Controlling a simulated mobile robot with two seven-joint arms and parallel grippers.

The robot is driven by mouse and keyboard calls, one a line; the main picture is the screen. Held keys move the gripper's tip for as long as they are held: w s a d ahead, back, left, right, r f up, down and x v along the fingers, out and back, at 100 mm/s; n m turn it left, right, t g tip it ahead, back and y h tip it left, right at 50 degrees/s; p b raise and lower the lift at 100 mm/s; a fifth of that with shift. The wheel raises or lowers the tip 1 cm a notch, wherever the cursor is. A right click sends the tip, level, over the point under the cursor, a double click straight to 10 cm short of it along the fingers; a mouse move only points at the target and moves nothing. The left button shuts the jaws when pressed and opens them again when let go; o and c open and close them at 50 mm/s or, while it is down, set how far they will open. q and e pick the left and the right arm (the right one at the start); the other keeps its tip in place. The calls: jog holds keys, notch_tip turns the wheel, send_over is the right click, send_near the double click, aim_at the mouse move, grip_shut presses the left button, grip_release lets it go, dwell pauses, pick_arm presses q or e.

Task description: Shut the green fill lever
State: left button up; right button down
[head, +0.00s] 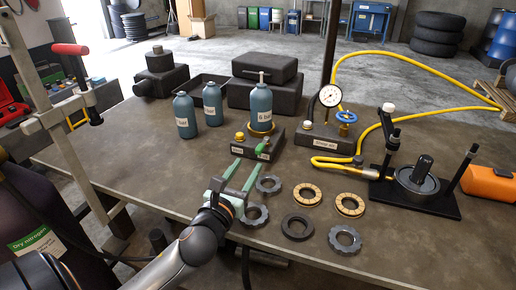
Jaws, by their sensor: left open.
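The green fill lever (262,149) sits on the front of a dark fill block (275,143), beside a small label. A blue-grey bottle (261,104) stands upright in a yellow ring on this block. My left gripper (249,164) has pale green fingers, spread open and empty. Its fingertips are just in front of the block, close to the lever. I cannot tell whether they touch it. My right gripper is not in view.
Several grey and tan rings (302,195) lie right of my left gripper. A gauge block (325,142) with a blue handwheel and yellow hose stands to the right. A black fixture (430,200) is at right. Two bottles (185,115) stand behind left. Bare tabletop (140,150) lies left.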

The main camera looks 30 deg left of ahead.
aim_at(257, 151)
pick_arm(q)
jog(key=x, duration=0.8)
jog(key=shift+w, duration=0.1)
jog(key=shift+c, duration=0.2)
grip_shut()
dwell(1.0)
